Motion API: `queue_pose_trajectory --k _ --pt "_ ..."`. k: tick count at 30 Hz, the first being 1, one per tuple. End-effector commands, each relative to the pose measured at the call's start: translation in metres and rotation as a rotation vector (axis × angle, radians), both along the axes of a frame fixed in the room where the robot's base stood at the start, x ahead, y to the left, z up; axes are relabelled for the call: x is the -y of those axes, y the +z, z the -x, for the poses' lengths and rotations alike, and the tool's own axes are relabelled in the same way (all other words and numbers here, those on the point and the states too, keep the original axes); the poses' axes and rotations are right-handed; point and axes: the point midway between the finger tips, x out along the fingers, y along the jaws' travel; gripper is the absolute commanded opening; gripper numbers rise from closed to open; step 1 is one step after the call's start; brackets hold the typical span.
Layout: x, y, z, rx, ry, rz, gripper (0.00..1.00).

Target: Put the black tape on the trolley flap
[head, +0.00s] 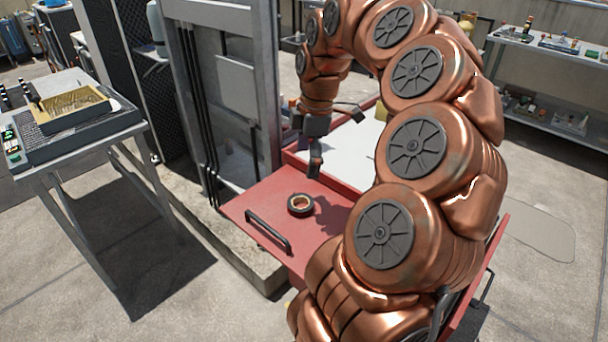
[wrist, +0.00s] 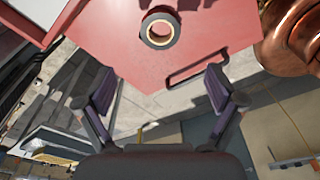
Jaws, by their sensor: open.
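The black tape (head: 301,205) is a ring with a tan core. It lies flat on the red trolley flap (head: 262,207), near the flap's dark handle (head: 268,232). In the wrist view the tape (wrist: 160,28) lies on the flap (wrist: 112,45) at the top, beyond my fingertips. My gripper (head: 333,120) is open and empty, above the trolley and apart from the tape. In the wrist view my gripper's two fingers (wrist: 160,88) stand wide apart with nothing between them. My copper arm covers part of the trolley in the head view.
A grey table (head: 75,140) with a tray stands at the left. A tall grey cabinet frame (head: 268,85) rises behind the flap. The white trolley top (head: 345,150) lies behind a red rim. Shelves (head: 555,45) with small items stand at the back right.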

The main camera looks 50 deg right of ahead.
Motion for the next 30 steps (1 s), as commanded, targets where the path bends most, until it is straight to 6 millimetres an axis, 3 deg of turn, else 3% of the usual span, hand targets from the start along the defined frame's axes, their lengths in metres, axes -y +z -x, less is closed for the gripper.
queue_pose_trajectory --k 5,8,11,17,21,24,30 --pt "-0.001 0.002 0.0 -0.001 0.0 -0.001 0.94" --pt "-0.015 0.004 -0.003 -0.004 -0.004 0.0 0.94" --pt "-0.047 0.007 -0.007 -0.014 -0.024 0.003 0.94" --pt "-0.144 0.004 0.004 -0.072 -0.14 0.015 0.94" --pt "-0.205 -0.008 0.033 -0.124 -0.28 0.034 0.94" --pt "-0.238 -0.023 0.062 -0.163 -0.406 0.054 0.94" --pt "-0.277 -0.055 0.122 -0.227 -0.694 0.099 0.94"
